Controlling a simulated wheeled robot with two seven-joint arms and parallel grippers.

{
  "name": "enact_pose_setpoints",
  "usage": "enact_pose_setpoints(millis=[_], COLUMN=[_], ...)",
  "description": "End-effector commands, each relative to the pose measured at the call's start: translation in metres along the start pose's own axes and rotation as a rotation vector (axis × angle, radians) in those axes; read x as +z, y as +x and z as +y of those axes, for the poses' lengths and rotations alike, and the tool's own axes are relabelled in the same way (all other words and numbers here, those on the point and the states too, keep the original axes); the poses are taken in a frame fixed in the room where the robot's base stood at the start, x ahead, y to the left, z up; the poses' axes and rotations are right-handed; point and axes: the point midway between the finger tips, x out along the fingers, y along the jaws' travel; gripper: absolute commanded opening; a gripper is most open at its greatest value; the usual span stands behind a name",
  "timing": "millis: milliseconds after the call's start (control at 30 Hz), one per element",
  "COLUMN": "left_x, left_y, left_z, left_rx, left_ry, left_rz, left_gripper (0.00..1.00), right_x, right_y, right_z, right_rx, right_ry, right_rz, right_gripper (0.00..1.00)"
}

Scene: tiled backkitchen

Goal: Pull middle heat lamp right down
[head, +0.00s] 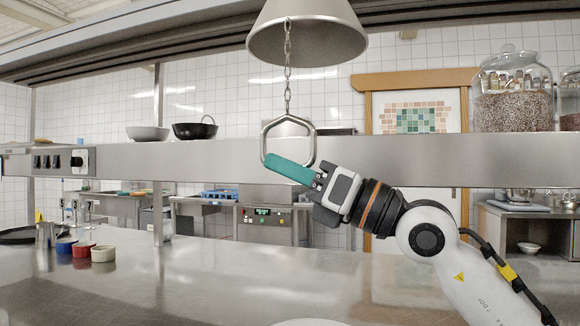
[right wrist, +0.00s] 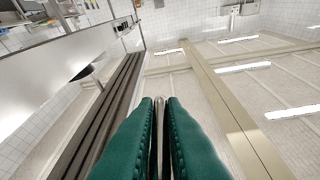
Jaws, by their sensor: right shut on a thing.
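The heat lamp (head: 306,32) is a metal cone hanging at the top middle of the head view. A chain (head: 288,65) hangs from it and ends in a hexagonal metal ring handle (head: 307,128). My right gripper (head: 275,164) has its green fingers at the lower left part of the ring and is shut on it. In the right wrist view the two green fingers (right wrist: 160,120) close around a thin metal bar (right wrist: 159,125). My left gripper is not in view.
A steel shelf (head: 200,165) runs behind the ring, with two bowls (head: 195,131) and large glass jars (head: 513,95) on it. The steel counter (head: 220,275) below has small coloured cups (head: 82,250) at the left. Its middle is clear.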

Motion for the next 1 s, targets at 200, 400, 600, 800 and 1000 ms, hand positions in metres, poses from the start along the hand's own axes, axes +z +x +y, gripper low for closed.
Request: enact_pose_setpoints(millis=[200, 400, 600, 800, 1000], left_x=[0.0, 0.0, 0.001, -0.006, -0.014], left_y=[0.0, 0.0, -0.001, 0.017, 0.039], left_z=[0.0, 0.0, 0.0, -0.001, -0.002], left_rx=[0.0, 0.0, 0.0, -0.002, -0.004], left_ry=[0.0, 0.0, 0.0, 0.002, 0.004], left_rz=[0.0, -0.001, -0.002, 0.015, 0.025], left_gripper=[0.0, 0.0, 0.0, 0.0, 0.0], right_x=[0.001, 0.0, -0.003, -0.03, -0.066], right_y=[0.0, 0.0, 0.001, 0.012, 0.027], right_z=[0.001, 0.001, 0.0, -0.007, -0.014], right_rx=[0.002, 0.001, 0.0, -0.001, 0.0], right_ry=[0.001, 0.001, 0.0, -0.001, 0.0], right_rz=[-0.004, -0.002, 0.0, 0.001, 0.001], right_gripper=[0.2, 0.32, 0.32, 0.32, 0.32])
